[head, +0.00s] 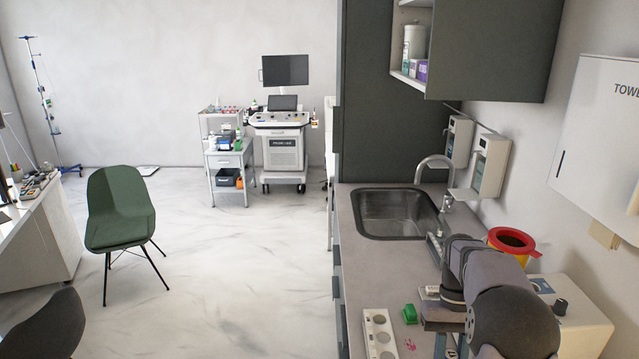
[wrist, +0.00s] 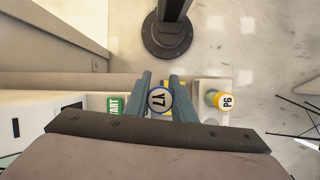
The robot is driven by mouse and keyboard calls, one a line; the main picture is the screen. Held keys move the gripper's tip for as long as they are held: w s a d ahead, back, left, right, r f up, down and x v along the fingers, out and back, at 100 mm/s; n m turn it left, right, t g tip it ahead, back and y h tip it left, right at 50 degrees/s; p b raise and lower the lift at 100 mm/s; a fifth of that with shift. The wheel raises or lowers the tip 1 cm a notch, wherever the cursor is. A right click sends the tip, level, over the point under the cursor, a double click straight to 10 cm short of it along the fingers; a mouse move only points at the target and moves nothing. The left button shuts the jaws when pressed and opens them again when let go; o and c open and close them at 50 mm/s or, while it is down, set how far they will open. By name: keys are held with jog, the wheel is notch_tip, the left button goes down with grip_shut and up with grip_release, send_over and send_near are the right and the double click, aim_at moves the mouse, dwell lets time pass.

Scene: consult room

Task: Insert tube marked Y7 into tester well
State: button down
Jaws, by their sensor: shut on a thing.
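The tube marked Y7 (wrist: 159,100), with a blue-rimmed white top, sits between the two fingers of my gripper (wrist: 160,88) in the wrist view. My gripper is shut on it. The tube's lower part is hidden below its cap, so I cannot tell what is under it. A green START label (wrist: 115,105) lies just left of the fingers. The tester well cannot be made out in the wrist view. In the head view my arm covers part of the counter, and the tube cannot be made out there.
A yellow tube marked P6 (wrist: 223,100) is right of my gripper, by a white block. In the head view a white block with round recesses (head: 370,322) and a green object (head: 409,314) lie on the counter. A sink (head: 397,213) and red-yellow bin (head: 512,242) are beyond.

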jog(key=shift+n, duration=0.6)
jog(key=a, duration=0.4)
jog(key=shift+w+a+f, duration=0.15)
jog(key=shift+a+f, duration=0.1)
jog(key=shift+w+d+r+m+p, duration=0.35)
jog(key=shift+w+m+p, duration=0.05)
jog(key=shift+m, duration=0.2)
jog(key=w+d+r+m+t+p, duration=0.3)
jog(key=w+d+r+m+p, duration=0.2)
jog(key=d+m, duration=0.4)
jog(key=w+d+r+m+t+p, duration=0.3)
jog(key=w+d+r+m+p, duration=0.2)
jog(key=d+m, duration=0.5)
jog(key=w+d+r+m+t+p, duration=0.3)
jog(key=d+m, duration=0.6)
jog(key=m, duration=0.6)
notch_tip(320, 180, up, 4)
jog(key=w+p, duration=0.2)
jog(key=p, duration=0.1)
jog(key=shift+d+m, duration=0.15)
jog(key=shift+m, duration=0.25)
